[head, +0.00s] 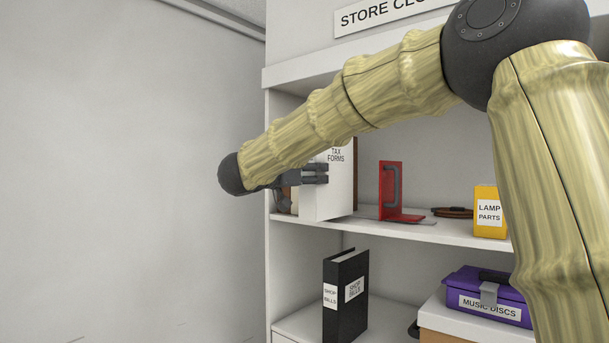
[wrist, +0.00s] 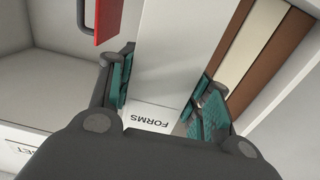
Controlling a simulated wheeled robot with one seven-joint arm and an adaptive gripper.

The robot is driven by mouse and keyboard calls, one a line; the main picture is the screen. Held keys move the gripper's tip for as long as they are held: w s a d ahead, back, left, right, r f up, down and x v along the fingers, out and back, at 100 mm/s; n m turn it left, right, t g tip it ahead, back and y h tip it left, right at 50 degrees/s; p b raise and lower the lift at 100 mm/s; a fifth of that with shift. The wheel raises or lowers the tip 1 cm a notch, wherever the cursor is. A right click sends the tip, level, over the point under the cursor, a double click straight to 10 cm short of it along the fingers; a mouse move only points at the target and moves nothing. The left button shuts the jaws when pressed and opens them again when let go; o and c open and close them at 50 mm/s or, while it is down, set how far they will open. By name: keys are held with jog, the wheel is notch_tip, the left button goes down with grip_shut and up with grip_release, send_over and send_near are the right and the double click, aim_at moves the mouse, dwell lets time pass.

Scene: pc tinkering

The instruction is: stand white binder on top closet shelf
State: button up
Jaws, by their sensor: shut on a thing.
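The white binder (head: 323,200) with a "TAX FORMS" label is upright at the left end of the upper closet shelf (head: 440,234). Its lower end is at the shelf's front edge; I cannot tell whether its full weight rests there. My gripper (head: 314,174) is shut on the binder from the front, and my arm hides part of it. In the wrist view the white binder (wrist: 172,50) lies between the teal finger pads of my gripper (wrist: 163,95).
A red bookend (head: 390,190) stands right of the binder; brown and cream books (wrist: 262,55) are on its other side. A coiled brown item (head: 453,212) and yellow "LAMP PARTS" box (head: 490,212) sit farther right. Below are a black binder (head: 346,300) and purple case (head: 487,295).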

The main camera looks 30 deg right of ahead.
aim_at(334, 177)
jog(key=shift+x, duration=5.4)
jog(key=shift+w+a+f, duration=0.1)
jog(key=shift+a+f, duration=0.05)
jog(key=shift+f, duration=0.5)
jog(key=o, duration=1.3)
jog(key=shift+c, duration=0.2)
jog(key=shift+a+f, duration=0.1)
jog(key=shift+a, duration=0.05)
jog(key=v, duration=0.7)
jog(key=shift+s+a, duration=0.35)
